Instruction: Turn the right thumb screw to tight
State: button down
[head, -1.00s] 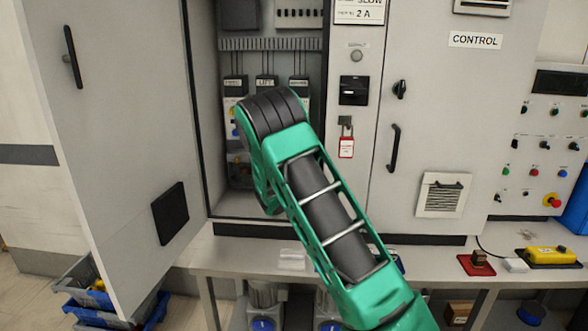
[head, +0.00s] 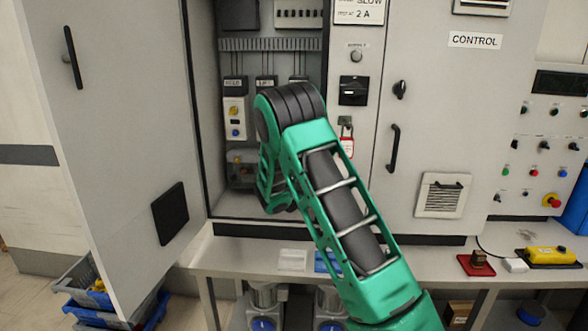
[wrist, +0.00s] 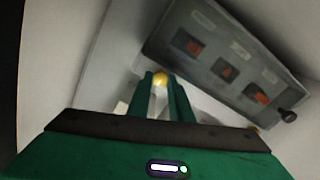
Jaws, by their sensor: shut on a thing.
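In the wrist view, my gripper (wrist: 160,82) is shut on a small round brass-yellow head (wrist: 160,77), which looks like a thumb screw. Only its top shows between the fingertips. It sits beside the edge of a grey box (wrist: 190,75) with a clear front and several reddish parts inside. A second yellow spot (wrist: 255,129) shows at the same edge, mostly hidden behind my gripper body. I cannot tell from the picture which screw is the right one, or how tight it is. In the head view, my arm hides my gripper and part of the clear-fronted box (head: 240,168) low in the cabinet.
The open cabinet door (head: 120,150) stands at the left. A red padlock tag (head: 347,148) hangs on the panel right of my arm. A black knob (wrist: 288,116) sticks out at the box's end. The bench (head: 225,262) runs below the cabinet.

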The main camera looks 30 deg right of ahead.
jog(key=shift+a+f+m, duration=0.25)
jog(key=shift+f+m, duration=0.2)
jog(key=shift+m, duration=0.55)
jog(key=c, duration=1.7)
grip_release()
jog(key=shift+o, duration=0.6)
jog(key=shift+d+r, duration=0.1)
jog(key=shift+r, duration=0.1)
jog(key=v, duration=1)
jog(key=shift+s+a, duration=0.2)
jog(key=shift+a, duration=0.05)
